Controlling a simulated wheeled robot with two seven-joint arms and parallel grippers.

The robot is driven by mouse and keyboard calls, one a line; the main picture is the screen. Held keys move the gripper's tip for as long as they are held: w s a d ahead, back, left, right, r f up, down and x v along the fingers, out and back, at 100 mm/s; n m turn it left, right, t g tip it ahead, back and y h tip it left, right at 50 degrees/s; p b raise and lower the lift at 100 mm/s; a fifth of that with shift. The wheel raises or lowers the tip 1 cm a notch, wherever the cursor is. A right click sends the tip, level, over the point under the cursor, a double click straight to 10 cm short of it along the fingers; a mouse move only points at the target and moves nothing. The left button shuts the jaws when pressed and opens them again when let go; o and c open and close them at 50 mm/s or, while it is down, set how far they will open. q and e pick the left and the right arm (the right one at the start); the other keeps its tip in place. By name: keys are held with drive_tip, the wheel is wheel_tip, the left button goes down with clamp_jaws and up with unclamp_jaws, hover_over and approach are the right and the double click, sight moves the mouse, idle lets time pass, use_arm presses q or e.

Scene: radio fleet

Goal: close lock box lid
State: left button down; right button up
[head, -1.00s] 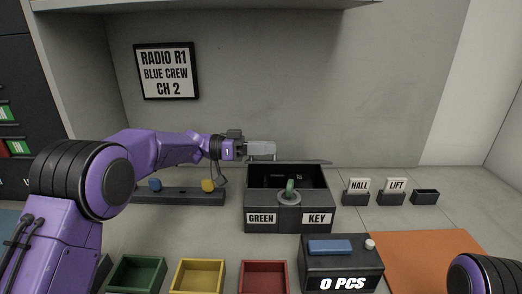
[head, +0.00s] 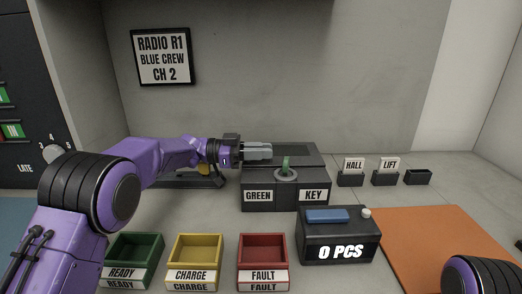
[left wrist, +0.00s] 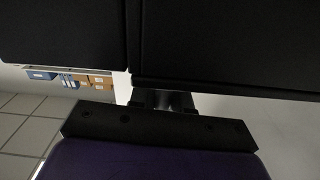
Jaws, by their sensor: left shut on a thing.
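The dark lock box (head: 285,196) stands at mid-counter with GREEN and KEY labels on its front. Its lid (head: 295,152) lies down over the box top, flat or nearly so; whether a small gap remains I cannot tell. A green key (head: 285,164) stands upright in a round grey lock at the front. My left gripper (head: 266,151) is shut on the lid at its left part, reaching in from the left. In the left wrist view its fingers (left wrist: 165,101) meet a dark surface. My right gripper is out of view; only part of that arm shows at bottom right.
Green (head: 134,251), yellow (head: 195,252) and red (head: 263,252) bins stand in front. A 0 PCS box (head: 338,246) with a blue top pad stands right of them, beside an orange mat (head: 430,235). HALL (head: 351,178) and LIFT (head: 386,178) holders stand behind.

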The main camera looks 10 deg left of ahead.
use_arm(q)
drive_tip(key=shift+f, duration=0.1)
drive_tip(key=c, duration=1.2)
unclamp_jaws()
drive_tip(key=shift+o, duration=0.2)
drive_tip(key=b+v, duration=0.2)
drive_tip(key=v, duration=0.8)
drive_tip(key=shift+a, duration=0.3)
